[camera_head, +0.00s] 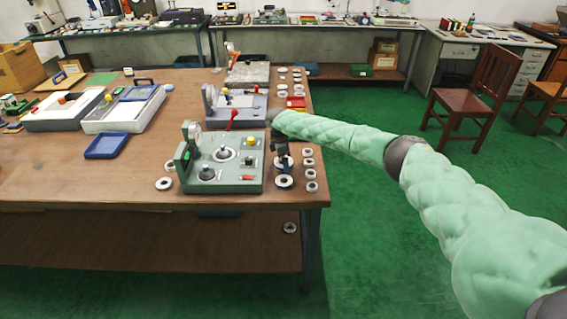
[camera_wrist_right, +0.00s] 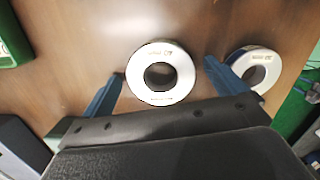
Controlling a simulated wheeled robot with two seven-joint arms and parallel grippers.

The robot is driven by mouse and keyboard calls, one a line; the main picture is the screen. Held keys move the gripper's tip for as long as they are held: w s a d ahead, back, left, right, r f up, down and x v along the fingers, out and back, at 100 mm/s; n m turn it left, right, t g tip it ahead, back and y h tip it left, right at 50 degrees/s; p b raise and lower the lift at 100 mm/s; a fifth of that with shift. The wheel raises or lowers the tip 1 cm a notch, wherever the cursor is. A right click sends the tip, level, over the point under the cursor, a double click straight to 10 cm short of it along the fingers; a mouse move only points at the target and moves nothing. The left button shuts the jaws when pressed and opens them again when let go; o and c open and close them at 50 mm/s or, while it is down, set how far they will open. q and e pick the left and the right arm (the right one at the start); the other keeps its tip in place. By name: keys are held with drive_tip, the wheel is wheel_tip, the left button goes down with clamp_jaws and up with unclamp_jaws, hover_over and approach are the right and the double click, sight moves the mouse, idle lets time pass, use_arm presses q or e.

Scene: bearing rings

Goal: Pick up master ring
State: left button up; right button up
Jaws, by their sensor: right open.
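A white ring with a dark hole (camera_wrist_right: 160,46) and small print lies flat on the table, between my right gripper's fingertips in the right wrist view. It looks like the master ring, though I cannot read the print. In the head view a ring (camera_head: 284,183) shows just below the dark right gripper (camera_head: 282,164), beside the green gauge fixture (camera_head: 225,178). My right gripper (camera_wrist_right: 163,70) is open and empty, with one blue finger on each side of the ring. Whether the fingers touch it, I cannot tell. My left gripper is not in view.
A second ring (camera_wrist_right: 262,56) lies close to the right finger, partly hidden by it. Several small rings (camera_head: 310,174) line the table's right edge. Two rings (camera_head: 164,184) lie left of the fixture. Another ring (camera_head: 290,228) is on the lower shelf.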

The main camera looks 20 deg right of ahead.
drive_tip(key=shift+r, duration=0.1)
drive_tip(key=c, duration=1.5)
drive_tip(key=shift+c, duration=0.2)
